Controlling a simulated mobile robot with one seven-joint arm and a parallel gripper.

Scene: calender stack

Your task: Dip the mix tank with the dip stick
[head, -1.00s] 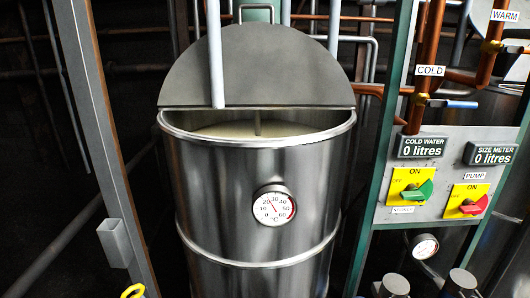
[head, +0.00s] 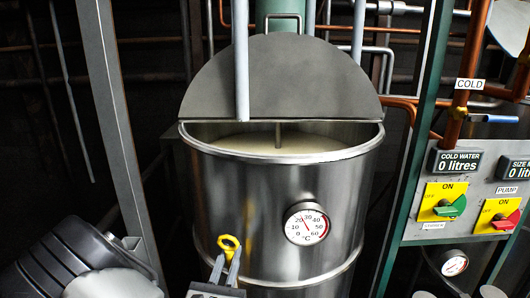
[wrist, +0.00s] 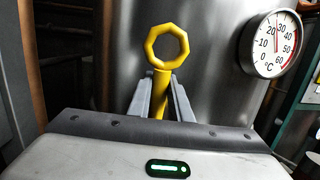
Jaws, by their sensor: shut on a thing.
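The mix tank (head: 265,215) is a tall steel drum in the middle of the head view. A grey half lid stands raised over its rear half. The front half is open, with pale liquid (head: 255,144) and a thin shaft visible inside. The yellow dip stick (head: 229,242), with a ring-shaped handle, is in front of the tank's lower left. My gripper (head: 226,268) is shut on it below the ring, well under the rim. The wrist view also shows the dip stick (wrist: 166,48) between the fingers of my gripper (wrist: 163,98). The stick's lower part is hidden.
A dial thermometer (head: 306,224) sticks out from the tank front. A grey pipe (head: 241,70) comes down to the lid edge. A grey post (head: 115,130) stands at the left. A green-framed control panel (head: 470,190) with switches and copper pipes is at the right.

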